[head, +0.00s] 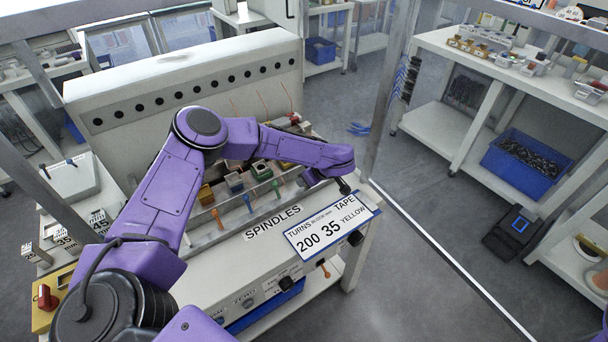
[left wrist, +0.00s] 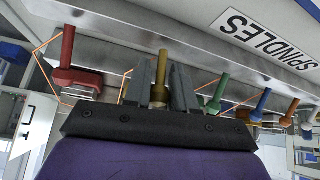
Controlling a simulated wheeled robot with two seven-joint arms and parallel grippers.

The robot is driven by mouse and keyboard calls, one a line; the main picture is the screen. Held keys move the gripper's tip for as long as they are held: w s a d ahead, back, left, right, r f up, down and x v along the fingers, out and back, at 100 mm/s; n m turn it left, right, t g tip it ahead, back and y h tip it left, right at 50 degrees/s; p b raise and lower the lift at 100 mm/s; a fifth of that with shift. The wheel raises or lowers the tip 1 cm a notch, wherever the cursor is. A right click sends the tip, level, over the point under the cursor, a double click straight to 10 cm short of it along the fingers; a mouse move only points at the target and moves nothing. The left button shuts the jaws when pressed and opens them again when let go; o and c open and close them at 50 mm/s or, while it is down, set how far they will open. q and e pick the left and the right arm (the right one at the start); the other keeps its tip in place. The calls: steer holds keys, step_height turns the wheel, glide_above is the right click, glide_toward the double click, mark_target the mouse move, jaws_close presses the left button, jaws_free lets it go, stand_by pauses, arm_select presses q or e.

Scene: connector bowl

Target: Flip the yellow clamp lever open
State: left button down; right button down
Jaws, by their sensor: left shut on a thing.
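The yellow clamp lever (left wrist: 162,64) is a short upright-looking handle between the two grey fingers of my left gripper (left wrist: 163,84) in the left wrist view. The fingers are closed on it, and its lower part is partly hidden by the gripper. In the head view my left gripper (head: 338,181) is at the right end of the spindle row, where it hides the yellow lever. A red lever (left wrist: 67,46) stands on one side of it and a green lever (left wrist: 217,92) on the other. My right gripper is not in view.
Blue (head: 248,203) and orange (head: 217,218) levers line the spindle row. Thin orange wires run close to my left gripper. A sign reading 200, 35, yellow (head: 333,229) is on the bench front. Open grey floor (head: 440,205) lies to the right, before a shelf unit.

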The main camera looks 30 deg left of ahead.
arm_select(q)
steer(key=shift+s+d+f+t+y, duration=0.2)
steer(key=shift+d+t+y, duration=0.3)
steer(key=shift+y, duration=0.6)
steer(key=shift+s+d+f+t+y+b, duration=0.2)
steer(key=shift+d+t+y+b, duration=0.15)
steer(key=shift+y+b, duration=0.45)
steer(key=shift+s+y, duration=0.1)
steer(key=shift+y, duration=0.3)
steer(key=c, duration=1.1)
jaws_free()
steer(key=shift+f, duration=0.1)
steer(key=shift+d, duration=0.1)
